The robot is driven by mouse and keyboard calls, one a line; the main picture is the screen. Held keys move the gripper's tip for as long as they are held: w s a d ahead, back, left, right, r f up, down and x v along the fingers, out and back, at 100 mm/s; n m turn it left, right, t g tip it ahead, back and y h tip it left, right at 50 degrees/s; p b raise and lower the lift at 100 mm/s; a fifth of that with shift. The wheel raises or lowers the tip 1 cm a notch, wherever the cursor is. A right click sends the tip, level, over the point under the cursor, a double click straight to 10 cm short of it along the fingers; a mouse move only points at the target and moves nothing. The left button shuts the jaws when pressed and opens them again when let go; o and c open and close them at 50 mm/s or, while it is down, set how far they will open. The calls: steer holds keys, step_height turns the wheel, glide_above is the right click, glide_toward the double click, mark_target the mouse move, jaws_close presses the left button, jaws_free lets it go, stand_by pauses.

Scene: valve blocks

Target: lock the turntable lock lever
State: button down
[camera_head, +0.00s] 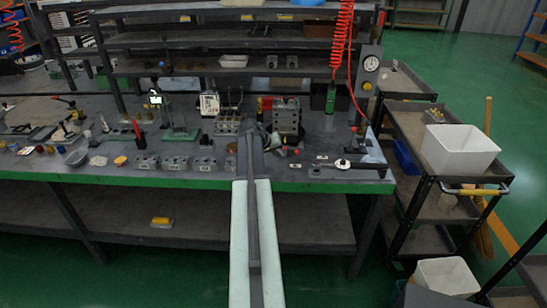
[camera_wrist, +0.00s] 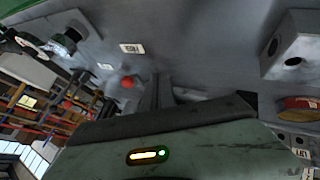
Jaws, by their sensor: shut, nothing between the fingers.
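A small red ball knob (camera_wrist: 127,81), which looks like the end of the turntable lock lever, shows in the wrist view just left of my gripper (camera_wrist: 158,92). My gripper's dark fingers are shut and empty, with a small gap to the knob in that view. In the head view a red knob (camera_head: 297,152) sits at the bench front, right of my arm's end. A block with holes (camera_head: 286,117) stands on a fixture behind it. My arm covers part of the fixture, and the lever's shaft and the turntable are not clear. I cannot tell the lever's angle.
White label plates (camera_wrist: 131,48) lie flat on the bench (camera_head: 105,178). Several grey blocks (camera_head: 175,163) line the front edge at left. A cart with a white bin (camera_head: 459,149) stands at right.

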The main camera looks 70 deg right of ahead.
steer(key=s+d+p, duration=0.1)
steer(key=s+d, duration=0.1)
steer(key=s, duration=0.1)
steer(key=shift+d, duration=0.15)
steer(key=shift+s+d, duration=0.25)
